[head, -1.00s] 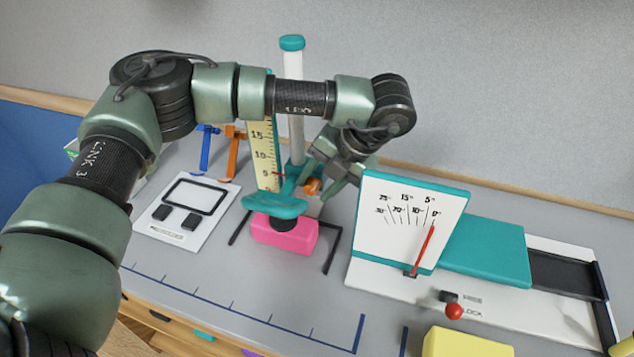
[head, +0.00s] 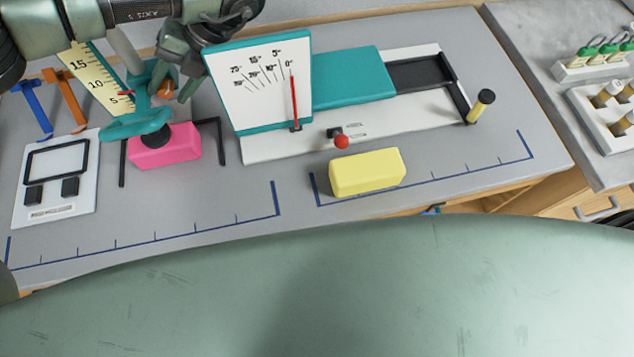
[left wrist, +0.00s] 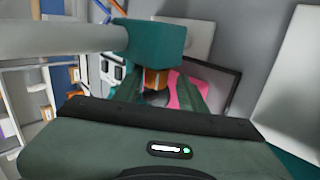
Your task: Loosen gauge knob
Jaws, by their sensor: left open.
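The gauge stands at the left in the head view, with a pale yellow scale (head: 92,78), a teal carriage (head: 140,118) and a white post (head: 128,48). Its orange knob (head: 166,87) sits on the carriage side, partly hidden by my left gripper (head: 173,82). My left gripper is open, its fingers pointing down at the knob. In the left wrist view the orange knob (left wrist: 155,79) shows between the two fingers, beyond a teal block (left wrist: 152,42). I cannot tell whether the fingers touch it. My right gripper is not in view.
A pink block (head: 165,152) lies under the carriage. Right of the gripper stands a white dial panel (head: 258,90) with a red needle, close by. A yellow block (head: 367,172) lies at the front. Orange and blue hooks (head: 64,98) stand left. The grey table front (head: 140,212) is clear.

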